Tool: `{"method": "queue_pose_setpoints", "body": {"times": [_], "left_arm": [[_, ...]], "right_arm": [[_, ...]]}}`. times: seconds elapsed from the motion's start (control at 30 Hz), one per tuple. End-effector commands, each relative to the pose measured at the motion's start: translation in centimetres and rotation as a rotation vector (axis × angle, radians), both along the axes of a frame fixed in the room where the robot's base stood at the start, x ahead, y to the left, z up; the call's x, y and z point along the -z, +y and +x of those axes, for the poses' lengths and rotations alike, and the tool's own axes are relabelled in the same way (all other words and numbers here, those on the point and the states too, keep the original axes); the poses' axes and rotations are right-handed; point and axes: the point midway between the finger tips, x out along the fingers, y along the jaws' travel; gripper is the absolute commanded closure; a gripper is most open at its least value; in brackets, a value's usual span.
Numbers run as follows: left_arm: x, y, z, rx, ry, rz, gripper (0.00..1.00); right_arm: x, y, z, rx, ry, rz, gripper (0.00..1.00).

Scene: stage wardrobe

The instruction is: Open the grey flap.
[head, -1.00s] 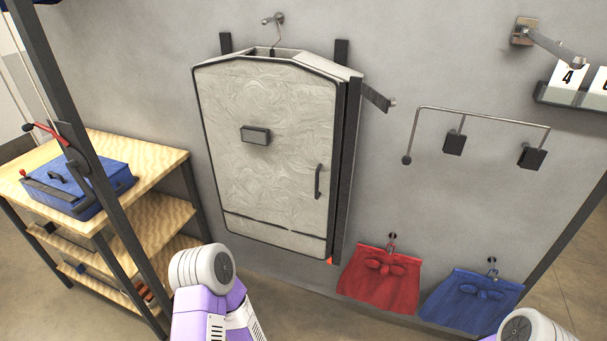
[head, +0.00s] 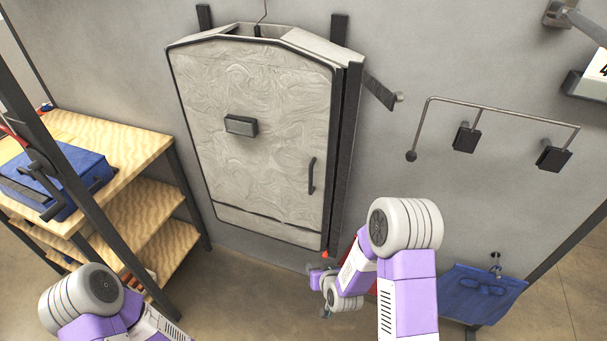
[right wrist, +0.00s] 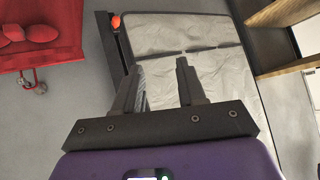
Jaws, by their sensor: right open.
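The grey flap (head: 255,130) is the large front panel of a grey wall case in the head view. It looks shut, with a dark upright handle (head: 311,176) near its right edge and a small dark-framed plate (head: 241,125) at mid-height. A seam crosses it near the bottom. My right gripper (head: 326,310) is below the case's lower right corner, partly hidden by my arm. In the right wrist view my right gripper (right wrist: 161,76) is open and empty, with the flap (right wrist: 205,85) beyond its fingers. My left gripper is out of view.
A wooden shelf unit (head: 138,140) with a blue case (head: 62,178) stands left. A wall rail (head: 490,107) and a blue cloth (head: 480,292) hang right. A red cloth (right wrist: 40,45) shows in the right wrist view. An orange tip (right wrist: 115,21) marks the case's corner.

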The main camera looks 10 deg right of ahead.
Motion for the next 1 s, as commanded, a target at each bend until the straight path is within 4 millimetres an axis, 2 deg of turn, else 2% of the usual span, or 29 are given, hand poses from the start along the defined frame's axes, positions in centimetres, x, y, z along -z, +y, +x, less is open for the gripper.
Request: {"method": "queue_pose_setpoints", "body": {"times": [0.03, 0.1, 0.2, 0.3, 0.43, 0.8, 1.0], "left_arm": [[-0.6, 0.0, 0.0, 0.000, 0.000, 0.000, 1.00], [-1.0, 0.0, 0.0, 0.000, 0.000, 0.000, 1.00], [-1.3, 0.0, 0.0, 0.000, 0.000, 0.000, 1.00], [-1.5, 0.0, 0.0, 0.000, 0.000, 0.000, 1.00], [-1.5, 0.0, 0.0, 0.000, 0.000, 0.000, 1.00], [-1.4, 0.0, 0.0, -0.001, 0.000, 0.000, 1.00], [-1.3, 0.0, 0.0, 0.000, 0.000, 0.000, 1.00]], "right_arm": [[-4.6, -0.5, 2.9, -0.002, -0.154, -0.041, 0.60], [-10.0, -1.1, 5.8, 0.004, -0.343, -0.089, 0.60], [-16.3, -1.6, 8.0, 0.013, -0.546, -0.134, 0.60], [-20.1, -1.8, 8.8, 0.020, -0.669, -0.160, 0.60], [-21.6, -2.0, 9.7, 0.025, -0.722, -0.171, 0.60], [-21.4, -2.1, 14.7, 0.025, -0.718, -0.170, 0.60], [-21.4, -2.1, 16.3, 0.025, -0.715, -0.170, 0.60]]}}
